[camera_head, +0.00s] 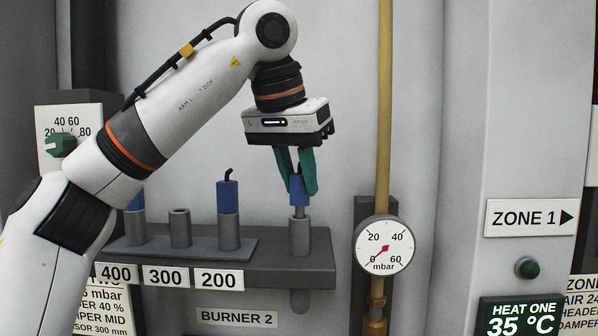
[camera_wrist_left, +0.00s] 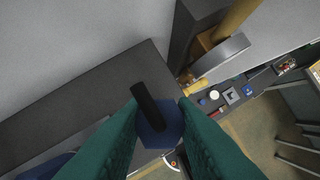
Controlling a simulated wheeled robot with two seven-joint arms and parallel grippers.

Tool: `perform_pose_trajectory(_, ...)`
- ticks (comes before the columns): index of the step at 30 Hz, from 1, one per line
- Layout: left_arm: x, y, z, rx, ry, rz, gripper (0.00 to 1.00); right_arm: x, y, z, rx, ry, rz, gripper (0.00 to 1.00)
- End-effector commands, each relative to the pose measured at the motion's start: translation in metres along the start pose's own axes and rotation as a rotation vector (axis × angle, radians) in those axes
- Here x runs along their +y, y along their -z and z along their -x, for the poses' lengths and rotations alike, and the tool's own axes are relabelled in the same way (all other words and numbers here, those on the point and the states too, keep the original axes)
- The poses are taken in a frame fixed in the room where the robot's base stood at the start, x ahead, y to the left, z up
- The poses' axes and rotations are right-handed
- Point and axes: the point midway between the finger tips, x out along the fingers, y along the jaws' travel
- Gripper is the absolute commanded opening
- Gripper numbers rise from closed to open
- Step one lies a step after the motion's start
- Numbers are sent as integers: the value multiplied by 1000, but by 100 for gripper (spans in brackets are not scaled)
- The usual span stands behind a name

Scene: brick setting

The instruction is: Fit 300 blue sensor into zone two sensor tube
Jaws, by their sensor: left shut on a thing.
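My left gripper (camera_head: 303,186) is shut on a blue sensor (camera_head: 297,198), its green fingers on either side of the blue body. The sensor is upright, directly above the grey sensor tube (camera_head: 300,238) at the shelf's right end. Its thin grey stem reaches down to the tube's mouth; how deep it sits inside I cannot tell. In the left wrist view, the sensor's blue top (camera_wrist_left: 160,132) and black cable stub show between the fingers (camera_wrist_left: 158,128), which hide the tube. The 300 holder (camera_head: 180,229) is empty. My right gripper is not in view.
A blue sensor (camera_head: 228,198) stands in the 200 holder, and another (camera_head: 137,203) in the 400 holder, partly behind my arm. A pressure gauge (camera_head: 384,248) and yellow pipe (camera_head: 384,100) stand close right of the tube. The dark shelf (camera_head: 270,264) has labels along its front.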

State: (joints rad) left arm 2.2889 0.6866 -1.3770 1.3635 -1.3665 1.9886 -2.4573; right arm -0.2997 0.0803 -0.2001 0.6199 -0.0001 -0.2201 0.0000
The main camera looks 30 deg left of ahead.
Motion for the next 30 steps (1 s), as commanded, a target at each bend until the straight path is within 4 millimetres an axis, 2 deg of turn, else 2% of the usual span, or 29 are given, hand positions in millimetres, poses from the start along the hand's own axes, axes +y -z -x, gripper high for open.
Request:
perform_pose_trajectory(17,0,7,-16,-1,0,1,0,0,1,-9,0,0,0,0)
perform_pose_trajectory(18,0,6,-15,-1,0,0,31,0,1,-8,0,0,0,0)
perform_pose_trajectory(21,0,6,-15,-1,0,0,48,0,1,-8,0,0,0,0)
perform_pose_trajectory(28,0,6,-15,0,0,0,52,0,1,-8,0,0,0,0)
perform_pose_trajectory(30,0,6,-15,0,0,0,63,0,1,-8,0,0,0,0)
